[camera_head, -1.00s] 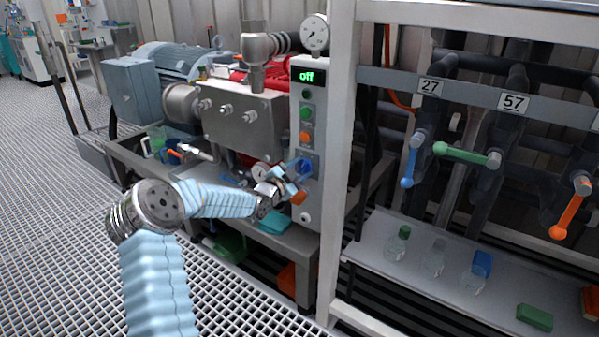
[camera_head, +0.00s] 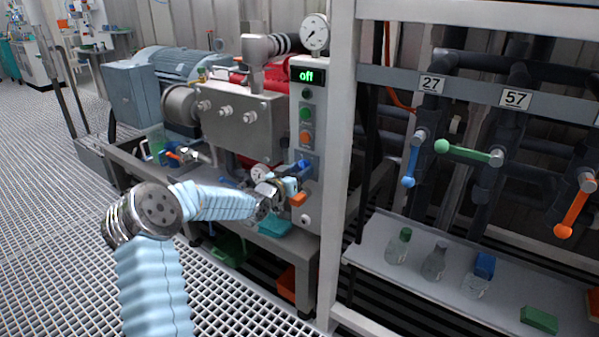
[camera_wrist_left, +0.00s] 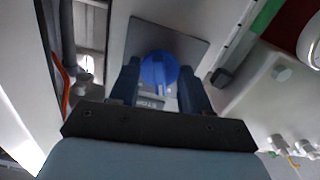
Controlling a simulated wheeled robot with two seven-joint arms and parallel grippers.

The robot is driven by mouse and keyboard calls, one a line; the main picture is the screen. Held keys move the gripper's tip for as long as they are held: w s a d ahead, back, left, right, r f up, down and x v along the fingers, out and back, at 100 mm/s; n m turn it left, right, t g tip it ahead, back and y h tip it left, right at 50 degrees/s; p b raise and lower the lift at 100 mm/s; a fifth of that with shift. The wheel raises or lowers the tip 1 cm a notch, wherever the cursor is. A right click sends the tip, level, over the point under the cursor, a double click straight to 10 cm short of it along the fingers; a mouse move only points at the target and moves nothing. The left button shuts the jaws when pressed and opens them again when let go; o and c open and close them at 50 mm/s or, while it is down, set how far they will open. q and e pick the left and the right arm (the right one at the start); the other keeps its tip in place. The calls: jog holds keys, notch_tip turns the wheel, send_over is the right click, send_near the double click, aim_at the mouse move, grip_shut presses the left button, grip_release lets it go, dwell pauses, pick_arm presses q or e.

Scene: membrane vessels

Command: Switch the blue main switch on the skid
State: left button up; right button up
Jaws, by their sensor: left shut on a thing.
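The blue main switch (camera_head: 305,165) is a round blue knob on a grey plate on the skid's narrow control panel (camera_head: 309,217). The panel's display (camera_head: 307,76) reads "off" in green. My left gripper (camera_head: 293,183) is at the panel, at the knob. In the left wrist view, the blue knob (camera_wrist_left: 158,70) sits between the two dark fingers of my left gripper (camera_wrist_left: 160,85), which are shut on it. The fingers hide the knob's sides. My right gripper is not in view.
Green (camera_head: 305,113) and orange (camera_head: 304,137) buttons sit above the switch. A white frame post (camera_head: 340,150) stands close right of the panel. Right of it, a shelf (camera_head: 400,270) holds several bottles below coloured valve handles. The skid's pump block (camera_head: 240,125) is at left.

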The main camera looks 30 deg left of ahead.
pick_arm(q)
jog(key=shift+n, duration=0.6)
jog(key=o, duration=1.1)
jog(key=shift+c, duration=0.2)
jog(key=shift+s, duration=0.1)
jog(key=s+a, duration=0.1)
jog(key=s, duration=1.2)
jog(key=shift+s+b, duration=0.3)
